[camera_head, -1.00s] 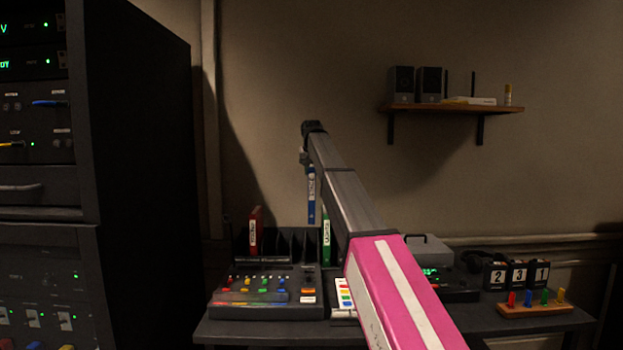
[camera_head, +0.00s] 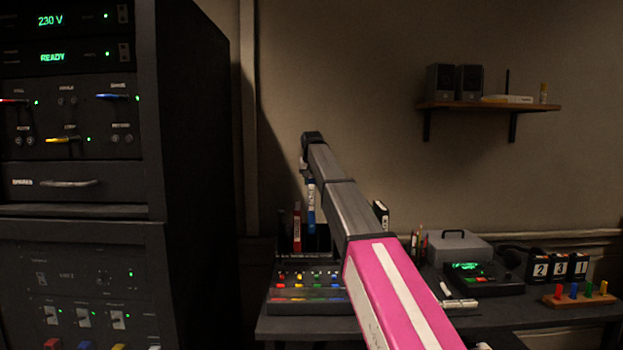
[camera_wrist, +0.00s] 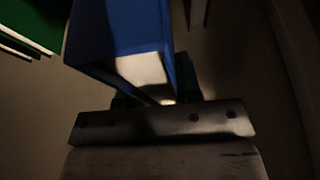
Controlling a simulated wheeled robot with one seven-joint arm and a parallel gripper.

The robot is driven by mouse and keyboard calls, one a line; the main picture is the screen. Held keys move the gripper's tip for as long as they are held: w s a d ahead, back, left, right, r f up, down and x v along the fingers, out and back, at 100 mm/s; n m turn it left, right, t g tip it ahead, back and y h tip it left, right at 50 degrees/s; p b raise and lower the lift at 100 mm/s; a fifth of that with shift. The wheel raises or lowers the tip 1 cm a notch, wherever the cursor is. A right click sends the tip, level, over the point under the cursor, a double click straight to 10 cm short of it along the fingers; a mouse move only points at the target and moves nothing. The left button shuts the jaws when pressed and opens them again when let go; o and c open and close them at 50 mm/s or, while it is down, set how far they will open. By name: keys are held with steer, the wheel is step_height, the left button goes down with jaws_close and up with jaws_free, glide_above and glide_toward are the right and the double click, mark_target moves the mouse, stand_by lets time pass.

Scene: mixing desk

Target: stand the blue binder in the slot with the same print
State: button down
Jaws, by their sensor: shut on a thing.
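The blue binder (camera_head: 311,208) hangs upright from my gripper (camera_head: 308,176), above the dark slotted rack (camera_head: 286,256) at the back of the desk. Its spine has a white label, too small to read. In the wrist view the blue binder (camera_wrist: 118,28) fills the upper middle, and my gripper (camera_wrist: 160,100) is shut on it. A red binder (camera_head: 297,229) stands in the rack just left of the blue one. My arm hides the rack's right part. The slot prints cannot be made out.
A mixing console (camera_head: 305,288) lies in front of the rack. A black binder (camera_head: 381,213) with a white label shows right of my arm. Further right are a grey box (camera_head: 459,247), a device with a green display (camera_head: 478,275) and number blocks (camera_head: 556,267). A tall equipment rack (camera_head: 185,170) stands left.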

steer(key=shift+f, duration=6.35)
steer(key=c, duration=0.7)
jaws_free()
steer(key=shift+c, duration=0.2)
